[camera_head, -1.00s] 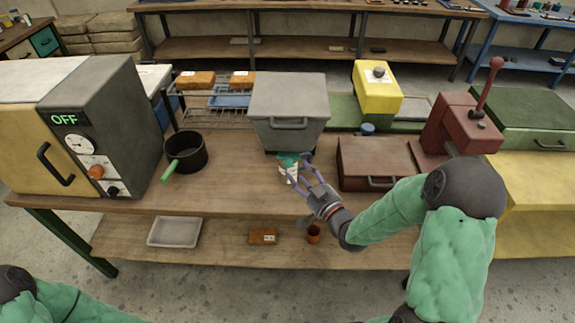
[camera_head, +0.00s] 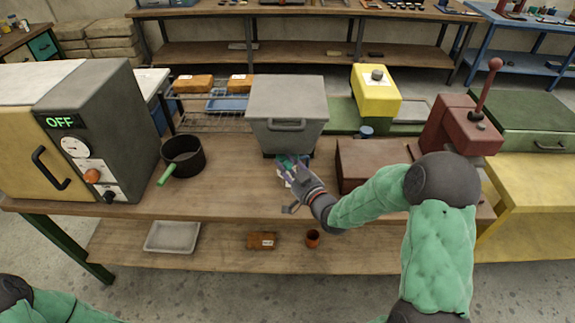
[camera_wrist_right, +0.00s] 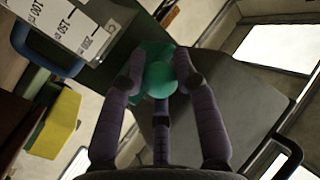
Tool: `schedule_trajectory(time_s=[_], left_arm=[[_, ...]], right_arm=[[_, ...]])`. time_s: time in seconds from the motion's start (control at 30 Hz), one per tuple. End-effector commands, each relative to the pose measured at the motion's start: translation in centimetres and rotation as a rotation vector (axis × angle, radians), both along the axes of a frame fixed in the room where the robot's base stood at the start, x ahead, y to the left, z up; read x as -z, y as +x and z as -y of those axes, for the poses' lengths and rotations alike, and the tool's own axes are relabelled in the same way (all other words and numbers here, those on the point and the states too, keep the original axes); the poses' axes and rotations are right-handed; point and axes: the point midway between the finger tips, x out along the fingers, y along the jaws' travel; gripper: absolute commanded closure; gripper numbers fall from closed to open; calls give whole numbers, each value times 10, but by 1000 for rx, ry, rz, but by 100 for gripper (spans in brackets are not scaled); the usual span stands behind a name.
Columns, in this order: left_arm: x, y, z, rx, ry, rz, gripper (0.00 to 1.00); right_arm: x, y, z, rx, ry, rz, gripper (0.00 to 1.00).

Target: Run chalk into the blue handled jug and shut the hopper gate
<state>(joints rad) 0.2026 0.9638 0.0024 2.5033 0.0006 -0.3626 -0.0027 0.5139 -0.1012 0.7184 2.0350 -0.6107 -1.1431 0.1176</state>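The grey hopper (camera_head: 287,104) stands at the middle back of the bench. In the right wrist view it fills the right side (camera_wrist_right: 232,95). A teal knob (camera_wrist_right: 159,78) lies at the hopper's front, between my right gripper's (camera_wrist_right: 160,82) fingertips. The fingers appear shut on it. In the head view my right gripper (camera_head: 293,174) covers most of the area below the hopper. A white jug with a printed scale (camera_wrist_right: 75,28) and a blue handle (camera_wrist_right: 38,52) shows at upper left in the wrist view. Its contents are hidden. My left gripper is out of view.
A dark pot (camera_head: 184,155) with a green handle and an oven marked OFF (camera_head: 95,130) are at left. A brown box (camera_head: 372,163), a red lever press (camera_head: 458,128) and a yellow box (camera_head: 376,92) are at right. Bare bench (camera_head: 225,185) lies between pot and hopper.

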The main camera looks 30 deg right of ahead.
Motion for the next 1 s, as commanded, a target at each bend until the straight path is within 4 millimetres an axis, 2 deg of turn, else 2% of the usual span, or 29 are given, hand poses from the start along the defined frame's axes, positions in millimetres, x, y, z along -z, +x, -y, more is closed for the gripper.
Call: schedule_trajectory(time_s=[0.27,0.57,0.83,0.87,0.9,0.93,1.0], left_arm=[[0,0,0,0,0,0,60],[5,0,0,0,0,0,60],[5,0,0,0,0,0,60],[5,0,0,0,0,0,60],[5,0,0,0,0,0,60],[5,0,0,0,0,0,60],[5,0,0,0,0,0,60]], right_arm=[[-2,-1,-1,-1,-2,5,100],[-3,-23,-15,-1,-3,9,100],[-4,-25,-15,-1,-4,10,100],[-4,-25,-15,-1,-4,11,68],[-4,-25,-15,-1,-4,11,56],[-4,-25,-15,0,-4,9,48],[-4,-25,-15,0,-3,8,46]])
